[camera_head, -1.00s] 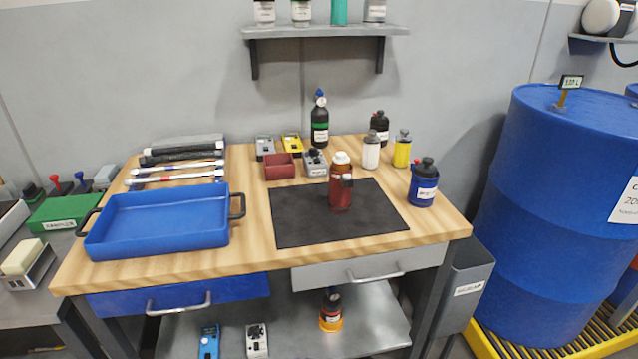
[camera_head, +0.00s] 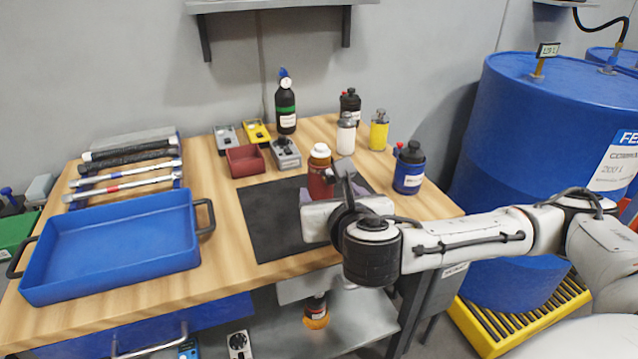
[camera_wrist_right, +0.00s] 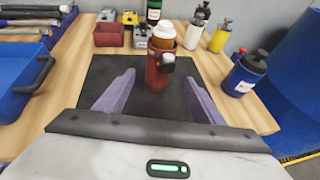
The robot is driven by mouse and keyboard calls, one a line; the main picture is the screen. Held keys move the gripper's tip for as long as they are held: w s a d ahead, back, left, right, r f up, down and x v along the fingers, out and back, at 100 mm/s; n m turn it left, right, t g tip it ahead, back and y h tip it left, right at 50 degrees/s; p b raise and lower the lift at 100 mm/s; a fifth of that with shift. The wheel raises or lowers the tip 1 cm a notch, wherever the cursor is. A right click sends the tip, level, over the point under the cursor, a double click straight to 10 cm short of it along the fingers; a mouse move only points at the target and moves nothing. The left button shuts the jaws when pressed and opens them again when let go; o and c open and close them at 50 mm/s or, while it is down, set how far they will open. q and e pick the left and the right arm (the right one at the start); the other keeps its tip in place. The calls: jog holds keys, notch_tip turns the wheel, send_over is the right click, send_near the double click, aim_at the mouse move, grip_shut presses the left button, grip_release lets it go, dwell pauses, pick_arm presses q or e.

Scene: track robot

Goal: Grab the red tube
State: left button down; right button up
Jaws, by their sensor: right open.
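A small black and white part sits on the tube's side. In the head view my right gripper (camera_head: 335,188) is at the near side of the tube and hides its lower part. The right gripper is open and holds nothing. My left gripper is not in view.
A red bin (camera_head: 245,161) and small devices stand behind the mat. White, yellow (camera_head: 379,132) and blue (camera_head: 408,170) bottles stand at right. Blue drums are further right.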

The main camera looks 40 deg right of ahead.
aim_at(323, 187)
jog(key=x, duration=0.6)
jog(key=shift+w+f+b, duration=0.25)
jog(key=shift+f+b, duration=0.05)
jog(key=shift+r, duration=0.1)
jog(key=c, duration=1.3)
